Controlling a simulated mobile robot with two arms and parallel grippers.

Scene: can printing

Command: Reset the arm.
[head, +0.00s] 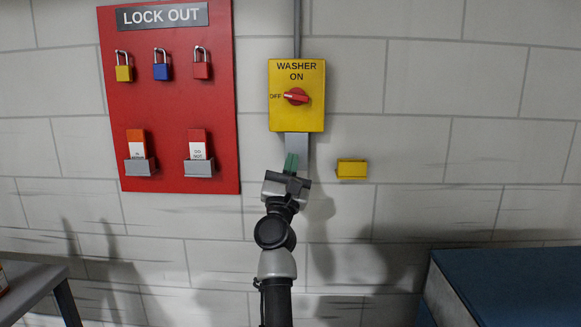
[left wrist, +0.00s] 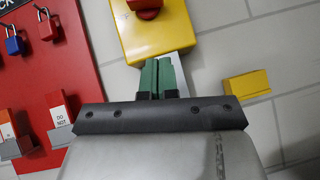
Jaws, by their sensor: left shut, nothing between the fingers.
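My left arm rises from the bottom middle of the head view. Its gripper (head: 291,160) has green fingers, shut with nothing between them, and points up just below the yellow washer switch box (head: 313,115). The left wrist view shows the two green fingers (left wrist: 158,76) side by side, in front of the grey plate under the box. The box's red knob (head: 296,96) shows in the head view, with its pointer towards OFF at the left. My right gripper is in neither view.
A red lock out board (head: 220,120) with yellow, blue and red padlocks and two tag holders hangs at the left. A small yellow holder (head: 352,169) is on the wall at the right. A blue-topped surface (head: 515,285) stands at lower right, a grey table (head: 30,287) at lower left.

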